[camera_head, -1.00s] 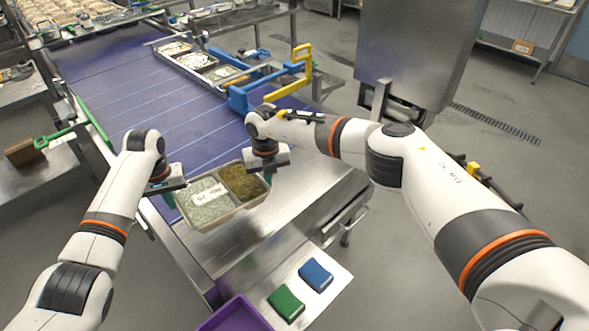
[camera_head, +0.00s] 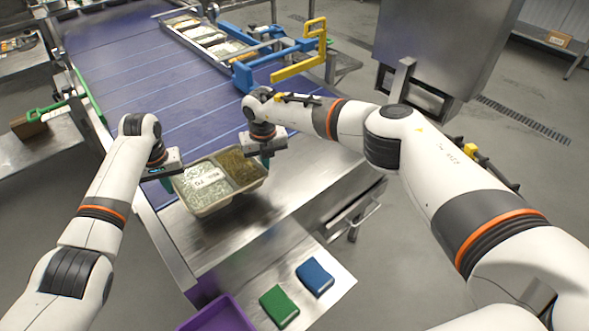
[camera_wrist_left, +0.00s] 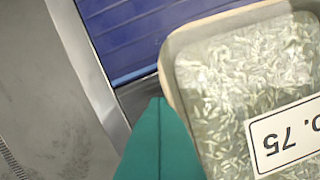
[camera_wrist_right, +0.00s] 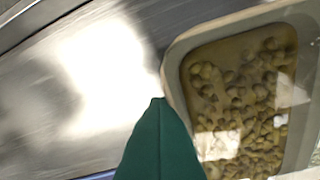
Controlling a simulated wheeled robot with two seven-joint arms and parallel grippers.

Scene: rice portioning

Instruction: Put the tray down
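The tray (camera_head: 207,211) is a beige two-compartment tray with pale rice-like grains and a white label on the left, and greenish-brown food on the right. It is over the bare steel plate near the belt's end; whether it touches the plate is hard to tell. My left gripper (camera_head: 165,181) is at its left end and my right gripper (camera_head: 266,160) at its right end. In each wrist view, green fingers (camera_wrist_left: 158,135) (camera_wrist_right: 160,140) appear together just outside the tray rim (camera_wrist_left: 172,85) (camera_wrist_right: 172,75), close against it. The tray is between the two grippers.
The blue conveyor belt (camera_head: 125,70) lies beyond, with a rack of filled trays (camera_head: 215,40) and a blue and yellow frame (camera_head: 270,65). A green pad (camera_head: 279,307), a blue pad (camera_head: 314,277) and a purple bin (camera_head: 217,317) are in front. Bare steel (camera_head: 290,185) lies right of the tray.

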